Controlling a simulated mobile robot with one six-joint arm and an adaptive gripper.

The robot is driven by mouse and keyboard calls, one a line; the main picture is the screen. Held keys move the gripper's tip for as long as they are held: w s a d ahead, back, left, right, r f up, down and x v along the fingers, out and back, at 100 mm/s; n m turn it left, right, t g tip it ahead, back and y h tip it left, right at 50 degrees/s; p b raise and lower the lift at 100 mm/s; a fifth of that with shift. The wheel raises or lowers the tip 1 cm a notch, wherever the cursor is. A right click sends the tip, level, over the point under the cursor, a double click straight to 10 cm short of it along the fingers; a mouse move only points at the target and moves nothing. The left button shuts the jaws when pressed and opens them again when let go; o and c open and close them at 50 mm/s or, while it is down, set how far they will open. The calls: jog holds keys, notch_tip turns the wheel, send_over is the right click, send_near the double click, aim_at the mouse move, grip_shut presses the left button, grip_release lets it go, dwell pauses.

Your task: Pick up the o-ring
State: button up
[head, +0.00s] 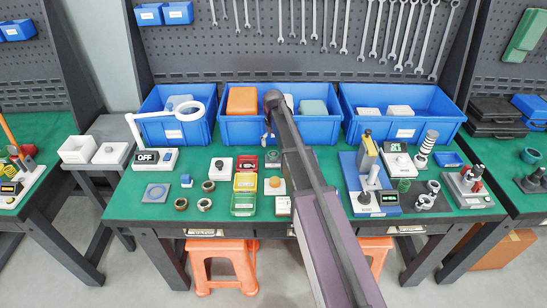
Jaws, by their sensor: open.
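Several small dark-rimmed rings lie on the green bench top in the head view: one ring (181,203), a second ring (204,204) and a third ring (208,186). I cannot tell which thing is the o-ring; it may be one of these or too small to make out. My gripper (268,140) is partly in view in front of the middle blue bin, up and to the right of these rings. It looks empty and open, though its fingers are small and partly hidden by my arm.
Blue bins (176,131) line the back of the bench. Yellow and green trays (243,204) stand right of the rings. A lamp-like device reading OFF (155,158) and a blue-based test stand (372,186) stand on the bench.

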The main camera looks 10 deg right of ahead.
aim_at(274, 153)
jog(key=shift+f, duration=0.1)
dwell(0.3)
jog(key=f+b, duration=0.3)
jog(key=shift+w+f, duration=0.1)
jog(key=shift+w, duration=0.2)
jog(key=shift+f+b, duration=0.95)
jog(key=shift+b, duration=0.15)
jog(key=shift+f, duration=0.2)
dwell(0.4)
jog(key=c, duration=0.8)
jog(key=shift+o, duration=0.2)
